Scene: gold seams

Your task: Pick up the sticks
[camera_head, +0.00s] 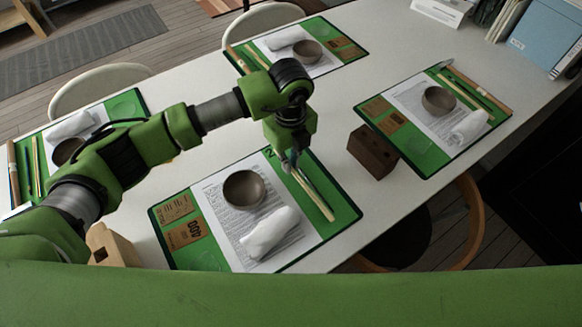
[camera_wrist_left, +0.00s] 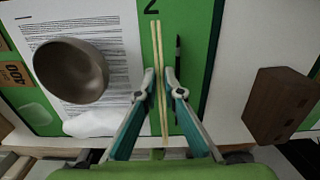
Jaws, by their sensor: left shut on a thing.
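The pale wooden sticks (camera_head: 317,200) lie side by side on the green right-hand part of the nearest mat (camera_head: 345,212). In the left wrist view the sticks (camera_wrist_left: 160,50) run lengthwise between my fingers. My left gripper (camera_head: 290,163) reaches down at the far end of the sticks. In the wrist view its fingertips (camera_wrist_left: 159,82) stand on either side of the sticks, shut on them. I cannot tell whether the sticks are lifted off the mat. My right gripper is not in view.
A grey bowl (camera_head: 244,189) and a white cloth (camera_head: 270,232) lie left of the sticks. A dark pen (camera_wrist_left: 178,62) lies just right of them. A brown block (camera_head: 371,152) stands beyond the mat's right edge. Other set mats lie around the white table (camera_head: 330,110).

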